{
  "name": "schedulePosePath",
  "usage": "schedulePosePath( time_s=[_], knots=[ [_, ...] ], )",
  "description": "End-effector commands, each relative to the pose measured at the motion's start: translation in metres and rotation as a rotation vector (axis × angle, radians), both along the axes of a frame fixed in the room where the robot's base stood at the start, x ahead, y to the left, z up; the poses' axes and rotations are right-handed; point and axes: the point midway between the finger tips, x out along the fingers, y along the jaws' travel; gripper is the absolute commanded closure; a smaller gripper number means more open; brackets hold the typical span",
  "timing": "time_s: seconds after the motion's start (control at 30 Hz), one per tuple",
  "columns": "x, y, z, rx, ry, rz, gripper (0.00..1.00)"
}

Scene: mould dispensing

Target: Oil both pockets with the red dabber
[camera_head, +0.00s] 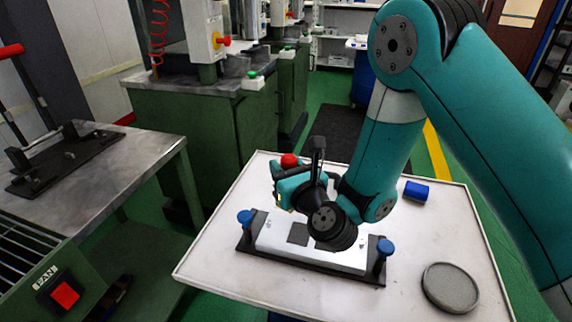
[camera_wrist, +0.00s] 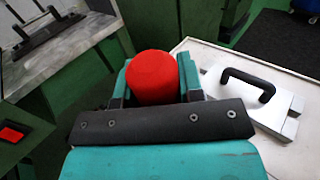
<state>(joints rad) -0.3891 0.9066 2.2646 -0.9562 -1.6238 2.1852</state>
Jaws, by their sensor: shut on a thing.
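The red dabber (camera_head: 289,160) is between the jaws of my gripper (camera_head: 283,172), above the table and behind the mould. In the wrist view the rounded red dabber (camera_wrist: 152,78) sits between both fingers, and my gripper (camera_wrist: 155,88) is shut on it. The mould's pale plate (camera_head: 275,240) lies on a dark base (camera_head: 312,275) with a blue-topped post at each end. One dark square pocket (camera_head: 298,234) shows in the plate. My wrist covers the plate's right part, so a second pocket is not visible. Whether the pocket is oiled cannot be told.
A grey round dish (camera_head: 450,288) stands at the table's front right. A blue block (camera_head: 416,191) lies at the back right. A pale block with a black handle (camera_wrist: 250,84) is on the table (camera_head: 225,228). A metal bench (camera_head: 120,170) stands at left.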

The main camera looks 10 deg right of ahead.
Motion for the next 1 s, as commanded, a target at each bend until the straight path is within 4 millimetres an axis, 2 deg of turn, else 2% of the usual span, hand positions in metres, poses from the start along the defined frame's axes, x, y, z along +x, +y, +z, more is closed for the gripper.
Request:
schedulePosePath(
  time_s=[0.03, 0.2, 0.67, 1.0],
  knots=[
    [0.0, -0.001, -0.011, 0.0, 0.0, -0.001, 0.89],
    [0.0, -0.001, -0.023, 0.0, -0.001, -0.002, 0.89],
    [0.003, -0.003, -0.025, 0.002, 0.002, -0.008, 0.89],
    [0.007, -0.006, -0.016, 0.002, -0.002, -0.008, 0.89]
  ],
)
